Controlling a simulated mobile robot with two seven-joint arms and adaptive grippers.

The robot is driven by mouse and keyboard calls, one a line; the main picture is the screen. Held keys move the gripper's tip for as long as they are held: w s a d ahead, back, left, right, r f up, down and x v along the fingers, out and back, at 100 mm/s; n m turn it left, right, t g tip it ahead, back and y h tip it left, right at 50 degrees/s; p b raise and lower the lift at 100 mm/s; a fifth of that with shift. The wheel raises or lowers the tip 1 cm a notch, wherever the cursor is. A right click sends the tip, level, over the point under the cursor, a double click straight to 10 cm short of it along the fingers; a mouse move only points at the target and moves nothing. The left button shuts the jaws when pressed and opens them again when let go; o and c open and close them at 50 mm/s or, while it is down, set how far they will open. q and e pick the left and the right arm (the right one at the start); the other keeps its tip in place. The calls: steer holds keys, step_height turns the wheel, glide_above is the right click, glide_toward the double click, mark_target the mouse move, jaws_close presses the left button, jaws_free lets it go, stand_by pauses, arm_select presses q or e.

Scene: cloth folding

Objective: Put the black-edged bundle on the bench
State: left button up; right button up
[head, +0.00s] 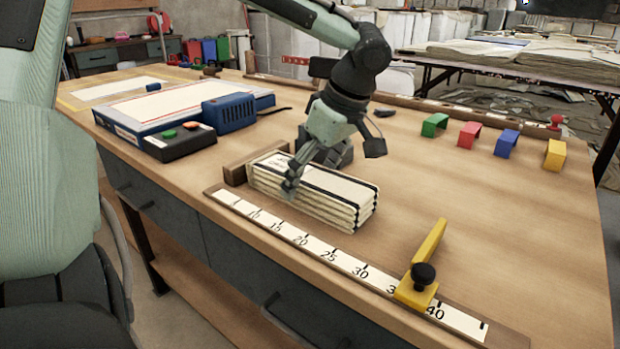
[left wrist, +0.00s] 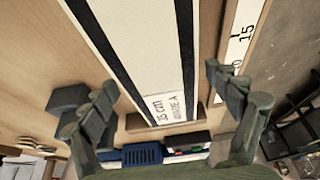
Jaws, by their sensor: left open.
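The black-edged bundle (head: 335,200) is a cream stack of several folded layers with black bands along its edges. It lies flat on the wooden bench (head: 480,225) behind the ruler strip. In the left wrist view, the bundle (left wrist: 140,35) carries a printed "15 cm" label at its lower end. My left gripper (head: 312,172) is low over the bundle's left half. In the left wrist view, the fingers of the left gripper (left wrist: 165,105) are spread wide, one on each side of the bundle, with a gap on both sides. My right gripper is not in view.
A wooden stop (head: 240,172) stands at the bundle's left end. A ruler (head: 300,238) with a yellow clamp (head: 420,270) runs along the front. A blue-edged board (head: 175,103) and a dark button box (head: 180,142) are at left. Coloured blocks (head: 470,134) stand at back right.

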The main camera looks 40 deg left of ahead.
arm_select(q)
steer(key=v, duration=1.1)
steer(key=shift+r+p, duration=0.15)
steer(key=shift+p, duration=0.25)
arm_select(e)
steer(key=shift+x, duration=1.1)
arm_select(q)
steer(key=shift+d, duration=0.15)
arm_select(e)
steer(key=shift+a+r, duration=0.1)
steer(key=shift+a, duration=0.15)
